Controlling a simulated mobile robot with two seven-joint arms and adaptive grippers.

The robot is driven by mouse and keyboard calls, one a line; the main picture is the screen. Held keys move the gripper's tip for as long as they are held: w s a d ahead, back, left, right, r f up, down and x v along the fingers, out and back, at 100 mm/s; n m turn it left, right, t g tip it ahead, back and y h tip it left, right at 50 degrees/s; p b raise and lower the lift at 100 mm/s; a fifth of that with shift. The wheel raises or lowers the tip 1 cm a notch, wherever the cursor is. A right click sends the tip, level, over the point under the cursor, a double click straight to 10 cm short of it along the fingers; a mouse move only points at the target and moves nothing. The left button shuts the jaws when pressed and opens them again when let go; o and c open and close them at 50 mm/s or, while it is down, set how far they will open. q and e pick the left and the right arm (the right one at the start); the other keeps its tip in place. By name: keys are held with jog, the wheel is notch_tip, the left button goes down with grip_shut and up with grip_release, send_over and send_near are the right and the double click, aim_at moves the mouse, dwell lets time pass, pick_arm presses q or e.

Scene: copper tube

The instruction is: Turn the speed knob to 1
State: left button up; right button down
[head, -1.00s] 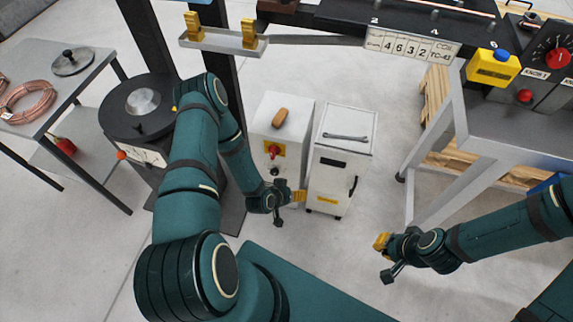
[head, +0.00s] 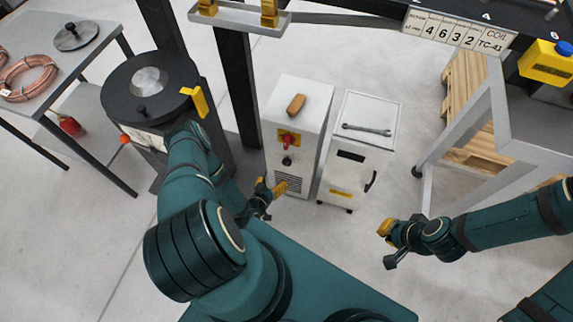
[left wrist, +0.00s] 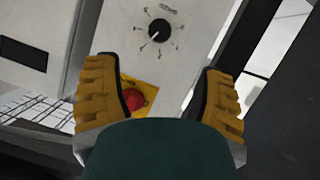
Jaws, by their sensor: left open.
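The dark round knob (left wrist: 158,29) sits at the centre of a dial with printed marks on a white cabinet front. Its setting is too small to read. In the head view the black knob (head: 287,160) is on the left white cabinet (head: 312,100), below a red switch on a yellow plate (head: 290,140). My left gripper (head: 266,193) is low in front of this cabinet. In the left wrist view its fingers (left wrist: 158,65) are spread and empty, with the knob beyond and between them, not touched. My right gripper (head: 388,243) is at the lower right; its opening is unclear.
A wrench (head: 367,129) lies on the right-hand white cabinet (head: 365,108), close beside the left one. A black drum (head: 120,95) stands to the left, near my left arm. A grey-framed bench (head: 500,130) stands at right. The floor before the cabinets is clear.

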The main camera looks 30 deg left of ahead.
aim_at(286, 164)
pick_arm(q)
jog(key=b+x, duration=0.3)
jog(key=x, duration=1)
jog(key=shift+w+r, duration=0.1)
jog(key=shift+w, duration=0.05)
jog(key=shift+a, duration=0.1)
jog(key=c, duration=1.2)
